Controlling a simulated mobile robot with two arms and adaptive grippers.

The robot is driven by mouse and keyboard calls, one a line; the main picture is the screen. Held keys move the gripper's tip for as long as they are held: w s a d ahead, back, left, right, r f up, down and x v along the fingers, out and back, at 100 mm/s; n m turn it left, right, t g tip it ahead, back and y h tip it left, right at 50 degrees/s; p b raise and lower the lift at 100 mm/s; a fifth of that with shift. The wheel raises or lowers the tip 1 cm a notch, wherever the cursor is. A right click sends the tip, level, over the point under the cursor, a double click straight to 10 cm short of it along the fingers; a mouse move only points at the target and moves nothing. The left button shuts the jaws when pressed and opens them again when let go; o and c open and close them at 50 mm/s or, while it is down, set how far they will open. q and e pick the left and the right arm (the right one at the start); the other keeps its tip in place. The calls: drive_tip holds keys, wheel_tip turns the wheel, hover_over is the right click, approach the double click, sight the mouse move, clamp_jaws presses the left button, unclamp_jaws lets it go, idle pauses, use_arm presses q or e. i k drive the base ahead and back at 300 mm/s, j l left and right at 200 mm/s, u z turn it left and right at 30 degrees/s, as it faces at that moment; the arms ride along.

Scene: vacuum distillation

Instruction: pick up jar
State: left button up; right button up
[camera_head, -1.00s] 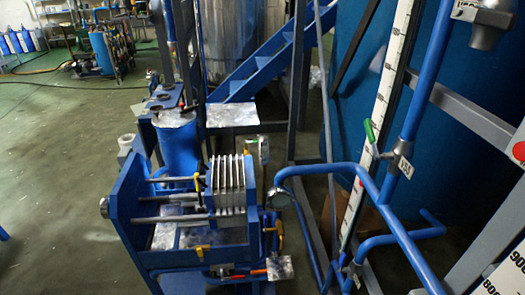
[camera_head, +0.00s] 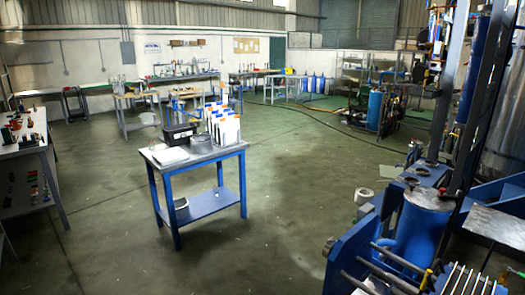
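I cannot pick out a jar for certain. A blue-legged table (camera_head: 210,157) stands left of the middle of the view. A small grey round item (camera_head: 181,203) rests on the lower shelf. A white cup-like item (camera_head: 364,197) shows near the blue machine at the right. Neither gripper is in view.
The blue machine with rods and plates (camera_head: 400,262) fills the lower right. A long workbench (camera_head: 28,142) with small items stands at the left edge. More benches line the back wall. A hose (camera_head: 330,134) lies on the floor at the back. The floor around the table is open.

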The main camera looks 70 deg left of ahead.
sight(151, 142)
drive_tip(key=u, duration=3.15)
drive_tip(key=i+j+u, duration=0.25)
drive_tip(key=i, duration=1)
drive_tip(key=i+u, duration=0.25)
drive_tip(key=i, duration=1)
drive_tip(key=i+z, duration=0.1)
drive_tip(key=i, duration=0.4)
drive_tip(key=i+j, duration=0.15)
drive_tip(key=i, duration=0.4)
drive_tip(key=i+z, duration=0.15)
drive_tip(key=i, duration=0.35)
drive_tip(key=i+j+z, duration=0.1)
drive_tip(key=i, duration=0.4)
drive_tip(key=j, duration=0.1)
